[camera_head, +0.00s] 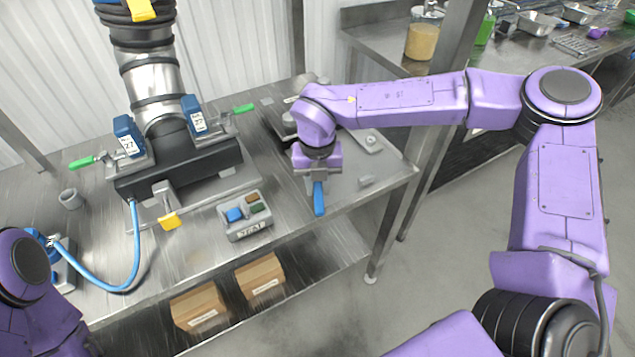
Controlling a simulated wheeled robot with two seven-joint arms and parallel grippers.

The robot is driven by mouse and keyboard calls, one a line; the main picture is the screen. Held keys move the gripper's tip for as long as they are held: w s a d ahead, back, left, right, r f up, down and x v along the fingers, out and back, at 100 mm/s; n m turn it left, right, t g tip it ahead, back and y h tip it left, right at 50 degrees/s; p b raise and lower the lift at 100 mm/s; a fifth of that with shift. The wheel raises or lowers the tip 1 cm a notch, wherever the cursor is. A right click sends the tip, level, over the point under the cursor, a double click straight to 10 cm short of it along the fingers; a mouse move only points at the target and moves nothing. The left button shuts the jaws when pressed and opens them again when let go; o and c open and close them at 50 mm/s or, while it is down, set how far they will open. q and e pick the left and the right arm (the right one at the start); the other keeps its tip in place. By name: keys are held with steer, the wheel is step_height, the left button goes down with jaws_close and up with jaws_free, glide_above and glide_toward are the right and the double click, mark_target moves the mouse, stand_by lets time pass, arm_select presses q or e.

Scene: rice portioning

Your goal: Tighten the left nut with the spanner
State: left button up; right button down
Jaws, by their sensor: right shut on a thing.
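My right gripper (317,176) points down over the right part of the steel table. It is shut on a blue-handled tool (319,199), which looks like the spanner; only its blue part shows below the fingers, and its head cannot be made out. The machine (180,165) stands on the left of the tool, with a steel pipe (155,85) rising from it. Two blue blocks marked 27, a left one (129,136) and a right one (193,115), flank the pipe. I cannot make out the left nut clearly. My left arm shows at the lower left, but its gripper is out of view.
A blue hose (133,250) loops over the table's left part. A grey cup (70,198) stands at the left. Two cardboard boxes (198,306) lie on the lower shelf. A steel post (437,125) stands behind my right arm.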

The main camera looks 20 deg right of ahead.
steer(key=shift+r+p, duration=0.75)
steer(key=shift+r, duration=0.2)
stand_by(0.3)
steer(key=shift+r+p, duration=1.75)
steer(key=shift+r, duration=0.2)
